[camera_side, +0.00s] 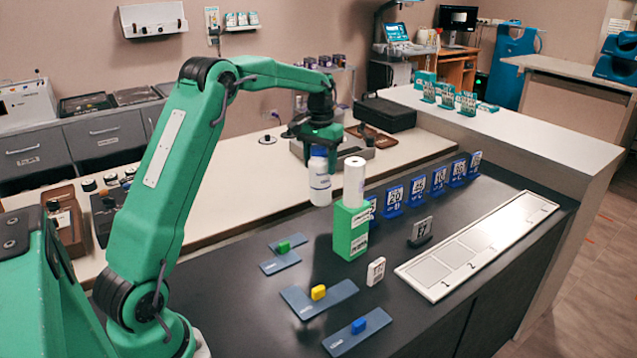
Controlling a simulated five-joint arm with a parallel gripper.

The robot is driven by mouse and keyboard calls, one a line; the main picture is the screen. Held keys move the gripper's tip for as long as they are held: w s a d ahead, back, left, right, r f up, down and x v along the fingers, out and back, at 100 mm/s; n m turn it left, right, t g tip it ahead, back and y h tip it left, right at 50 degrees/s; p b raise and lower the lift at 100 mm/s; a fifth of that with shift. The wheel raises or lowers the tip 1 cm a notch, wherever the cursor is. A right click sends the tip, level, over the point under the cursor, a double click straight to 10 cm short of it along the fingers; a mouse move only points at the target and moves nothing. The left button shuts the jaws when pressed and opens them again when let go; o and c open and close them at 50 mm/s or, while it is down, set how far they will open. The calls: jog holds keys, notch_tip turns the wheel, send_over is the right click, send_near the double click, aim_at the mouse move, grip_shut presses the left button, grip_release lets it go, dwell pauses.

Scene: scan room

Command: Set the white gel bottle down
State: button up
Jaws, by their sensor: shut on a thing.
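My gripper (318,136) points down and is shut on the white gel bottle (320,180) near its top. The bottle hangs upright, and its base appears to be above the dark table top (225,300). Just right of it, a white cylinder (354,182) stands on a green box (350,231). I cannot tell whether the bottle touches the cylinder.
Blue plates hold a green block (283,246), a yellow block (318,292) and a blue block (358,325). Several blue numbered stands (418,190) line the back. A white numbered tray (480,247) lies right. A small white tag (376,271) stands in front.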

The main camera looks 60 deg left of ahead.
aim_at(322, 148)
jog(key=shift+f, duration=3.95)
jog(key=o, duration=1.5)
jog(key=shift+f, duration=0.1)
jog(key=shift+c, duration=0.2)
jog(key=r, duration=1.2)
jog(key=shift+w+d+r, duration=0.1)
jog(key=shift+d+r, duration=0.05)
jog(key=shift+d, duration=0.2)
